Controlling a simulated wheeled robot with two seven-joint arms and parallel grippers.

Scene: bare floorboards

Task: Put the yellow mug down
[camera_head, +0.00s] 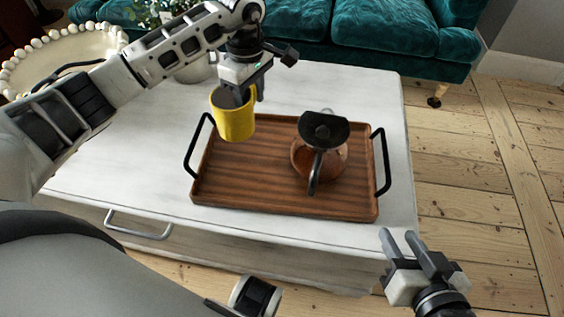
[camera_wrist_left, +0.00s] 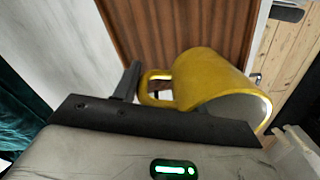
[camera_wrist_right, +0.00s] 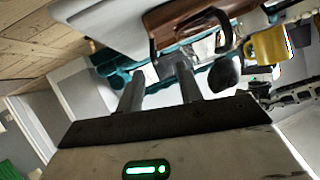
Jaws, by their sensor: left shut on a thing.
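The yellow mug (camera_head: 234,119) hangs at the back left corner of the wooden tray in the head view. My left gripper (camera_head: 248,92) is shut on it, and its arm comes in from the left. In the left wrist view the mug (camera_wrist_left: 205,80) has its handle near the finger and the brown tray (camera_wrist_left: 170,28) beyond it. The mug also shows in the right wrist view (camera_wrist_right: 268,46). I cannot tell whether its base touches the tray. My right gripper (camera_head: 406,243) is open and empty, off the table's front right corner; its fingers (camera_wrist_right: 160,88) stand apart.
The wooden tray (camera_head: 245,195) with black handles lies on the white table (camera_head: 110,165). A glass coffee pot (camera_head: 318,160) with a black lid and handle stands on its right half. The tray's left half is clear. A potted plant (camera_head: 150,14) and teal sofa (camera_head: 370,30) are behind.

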